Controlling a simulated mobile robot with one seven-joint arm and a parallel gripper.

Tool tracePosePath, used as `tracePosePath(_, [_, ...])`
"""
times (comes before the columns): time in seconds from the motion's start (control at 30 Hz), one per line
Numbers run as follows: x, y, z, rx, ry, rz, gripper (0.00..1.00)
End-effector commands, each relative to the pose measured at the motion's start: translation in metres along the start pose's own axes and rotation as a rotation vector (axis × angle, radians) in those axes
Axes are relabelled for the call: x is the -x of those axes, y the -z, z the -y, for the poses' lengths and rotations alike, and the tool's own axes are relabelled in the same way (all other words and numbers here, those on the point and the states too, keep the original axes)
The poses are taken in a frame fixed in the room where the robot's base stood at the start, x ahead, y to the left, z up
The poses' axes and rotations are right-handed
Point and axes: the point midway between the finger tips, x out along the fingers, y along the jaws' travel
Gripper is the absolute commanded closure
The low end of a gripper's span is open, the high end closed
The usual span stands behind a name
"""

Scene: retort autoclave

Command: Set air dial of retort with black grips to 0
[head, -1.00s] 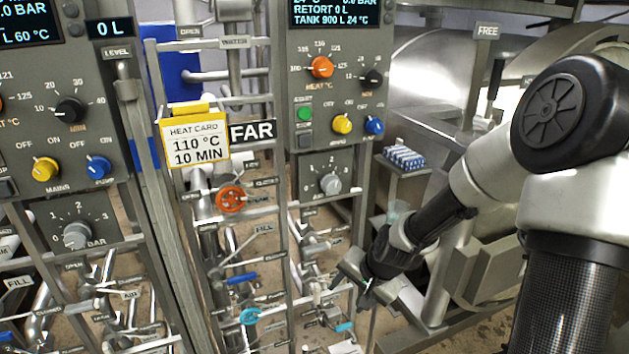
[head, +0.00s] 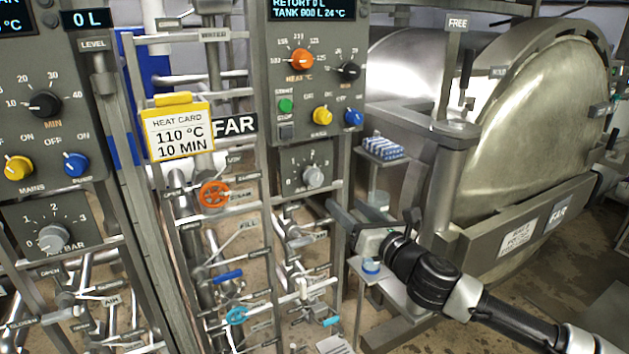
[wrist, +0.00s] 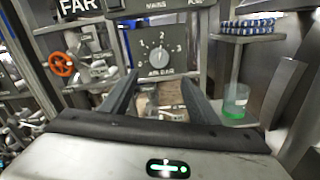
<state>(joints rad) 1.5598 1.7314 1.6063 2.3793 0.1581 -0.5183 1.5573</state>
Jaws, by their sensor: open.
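A grey air dial (head: 313,176) sits on the panel beside the FAR sign, with a scale from 0 to 3. The dial also shows in the wrist view (wrist: 158,57), straight ahead between and beyond my fingertips. Its pointer is too small to read surely. My gripper (head: 347,208) is open and empty, just right of and below this dial, apart from it. In the wrist view my fingers (wrist: 158,82) point toward the panel. A second air dial (head: 53,240) is on the nearer panel at left. Which retort has black grips is unclear; a dark-gripped lever (head: 467,75) shows under the FREE sign.
A yellow heat card (head: 178,133) and orange handwheel (head: 214,194) are left of the far panel. A shelf with blue-white items (head: 383,148) and a cup of green liquid (wrist: 236,101) stand right of it. The large retort door (head: 540,130) fills the right.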

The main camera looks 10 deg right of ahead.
Motion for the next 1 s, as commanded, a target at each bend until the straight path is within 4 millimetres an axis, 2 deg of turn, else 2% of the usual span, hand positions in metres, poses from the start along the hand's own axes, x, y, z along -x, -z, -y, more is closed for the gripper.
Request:
tracePosePath(0.7, [-0.143, 0.002, -0.004, 0.006, -0.005, -0.004, 0.45])
tracePosePath(0.83, [-0.159, 0.002, -0.003, 0.006, -0.005, -0.004, 0.45])
tracePosePath(1.0, [-0.168, 0.002, -0.003, 0.006, -0.005, -0.004, 0.45])
